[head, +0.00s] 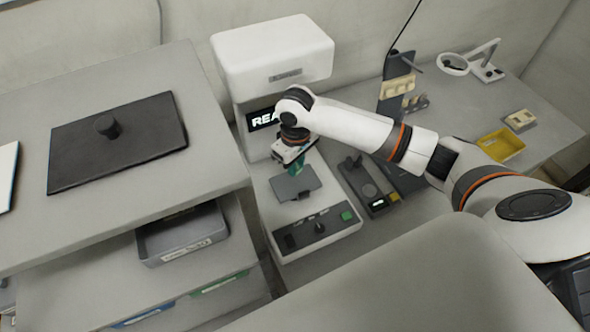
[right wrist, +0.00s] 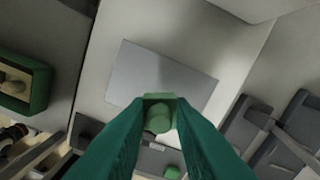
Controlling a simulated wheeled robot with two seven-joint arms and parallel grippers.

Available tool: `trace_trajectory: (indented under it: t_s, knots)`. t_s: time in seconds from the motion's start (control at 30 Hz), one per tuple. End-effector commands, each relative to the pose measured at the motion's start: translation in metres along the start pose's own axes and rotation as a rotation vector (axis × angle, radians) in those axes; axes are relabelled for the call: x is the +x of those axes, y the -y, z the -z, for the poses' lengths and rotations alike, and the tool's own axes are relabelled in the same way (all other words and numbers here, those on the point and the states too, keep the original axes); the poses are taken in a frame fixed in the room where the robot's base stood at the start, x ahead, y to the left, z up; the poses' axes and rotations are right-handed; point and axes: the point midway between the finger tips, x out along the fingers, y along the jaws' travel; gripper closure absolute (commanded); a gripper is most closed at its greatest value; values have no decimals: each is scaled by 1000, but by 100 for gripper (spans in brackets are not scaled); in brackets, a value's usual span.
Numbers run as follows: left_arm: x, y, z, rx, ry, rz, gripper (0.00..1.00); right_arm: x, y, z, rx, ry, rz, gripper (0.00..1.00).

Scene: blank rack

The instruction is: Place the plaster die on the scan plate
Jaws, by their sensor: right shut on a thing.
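My right gripper (head: 297,168) points down over the scan plate (head: 295,184), a grey plate on the white scanner's base. In the right wrist view its green fingers (right wrist: 158,112) are shut on a small rounded piece, the plaster die (right wrist: 158,122), which looks green-tinted between them. The scan plate (right wrist: 155,72) lies beyond the fingers there, bare where it shows. The die appears to be above the plate; the gap cannot be judged. In the head view the fingers hide the die. My left gripper is not in view.
The white scanner (head: 275,55) stands close behind my gripper, with a lit display (head: 264,119). Its control panel (head: 318,228) is in front. A dark articulated device (head: 366,184) stands to the right. A yellow tray (head: 501,145) lies farther right.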

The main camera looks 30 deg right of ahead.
Motion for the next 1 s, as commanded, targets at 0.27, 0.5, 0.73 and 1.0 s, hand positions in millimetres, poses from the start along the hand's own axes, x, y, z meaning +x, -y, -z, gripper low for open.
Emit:
trace_trajectory:
  t_s: [0.27,0.5,0.73,1.0]
  knots:
    - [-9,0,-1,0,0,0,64,29,-1,0,2,-2,-2,100]
    - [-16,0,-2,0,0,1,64,46,1,-4,0,2,1,100]
    - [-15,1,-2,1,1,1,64,47,1,-3,0,2,1,100]
    - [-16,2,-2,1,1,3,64,49,1,-3,1,2,1,57]
